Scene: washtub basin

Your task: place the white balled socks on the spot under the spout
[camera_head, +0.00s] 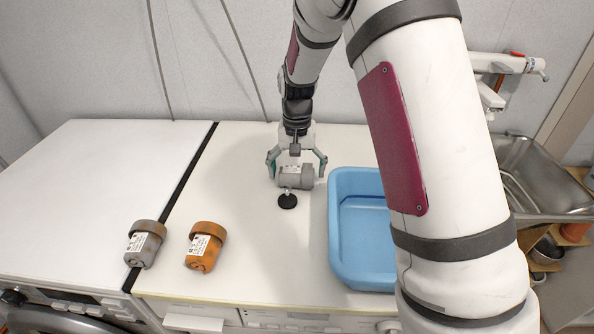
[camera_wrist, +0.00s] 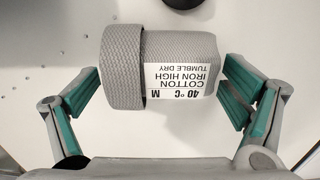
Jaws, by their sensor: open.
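A pale grey balled pair of socks (camera_head: 295,178) with a folded cuff and a white care label lies on the white top; it is the palest pair in view. It also shows in the wrist view (camera_wrist: 180,72), label facing up. My gripper (camera_head: 297,170) is open, with one finger on either side of the pair. In the wrist view the green-padded fingers (camera_wrist: 165,98) stand apart from it, with gaps on both sides. The spout (camera_head: 535,66) is at the upper right, above a steel sink (camera_head: 545,165). My arm hides part of the area under it.
A grey balled pair (camera_head: 145,244) and an orange one (camera_head: 206,246) lie at the front left. A black round disc (camera_head: 287,201) is just in front of the pale pair. A blue tub (camera_head: 345,270) stands to the right, partly behind my arm.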

